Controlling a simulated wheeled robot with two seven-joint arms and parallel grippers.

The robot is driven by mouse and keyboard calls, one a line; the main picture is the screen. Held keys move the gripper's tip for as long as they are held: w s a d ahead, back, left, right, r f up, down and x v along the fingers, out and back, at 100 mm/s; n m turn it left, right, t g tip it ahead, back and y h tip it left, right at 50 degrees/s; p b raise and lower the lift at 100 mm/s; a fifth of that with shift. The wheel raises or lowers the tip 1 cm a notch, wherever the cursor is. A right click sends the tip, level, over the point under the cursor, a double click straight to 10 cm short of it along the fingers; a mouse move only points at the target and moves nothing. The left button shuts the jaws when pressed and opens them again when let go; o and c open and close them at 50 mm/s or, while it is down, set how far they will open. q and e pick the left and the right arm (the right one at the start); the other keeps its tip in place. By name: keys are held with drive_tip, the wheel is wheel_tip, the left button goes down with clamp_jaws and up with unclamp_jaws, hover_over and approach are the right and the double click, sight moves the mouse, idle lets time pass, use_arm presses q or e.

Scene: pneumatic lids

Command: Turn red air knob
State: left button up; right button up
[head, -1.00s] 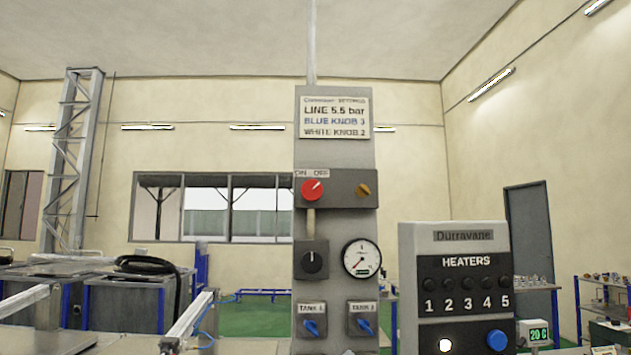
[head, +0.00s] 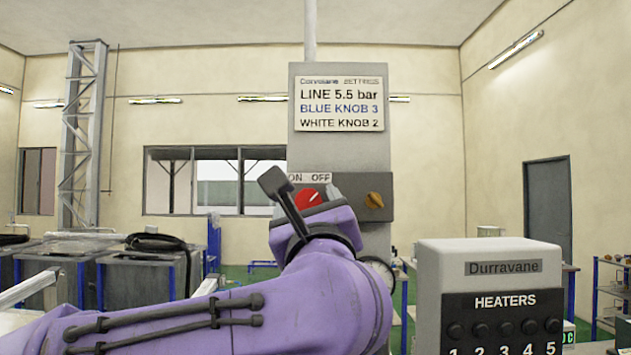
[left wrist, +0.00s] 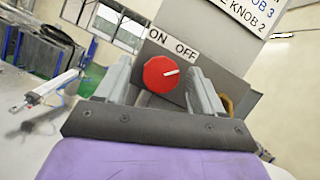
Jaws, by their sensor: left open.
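The red air knob (head: 307,199) sits on the grey box under the ON OFF label on the grey column. In the head view my purple left arm hides its lower part. In the left wrist view the red knob (left wrist: 161,73) shows whole, its white mark pointing up and right toward OFF. My left gripper (left wrist: 160,85) is open, with one finger on each side of the knob in that view. I cannot tell whether the fingers touch it or how far off it is. My right gripper is not in view.
An orange-yellow knob (head: 374,200) is on the same box, right of the red one. A settings sign (head: 339,103) is above. The HEATERS box (head: 503,290) stands at the lower right. My arm hides most of the gauge (head: 382,278) and the lower column.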

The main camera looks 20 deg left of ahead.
use_arm(q)
drive_tip(key=shift+w+a, duration=0.15)
drive_tip(key=shift+w, duration=0.55)
drive_tip(key=shift+s+r, duration=0.15)
drive_tip(key=shift+s, duration=0.45)
drive_tip(key=shift+c, duration=0.3)
drive_tip(key=shift+w, duration=0.2)
drive_tip(key=c, duration=1)
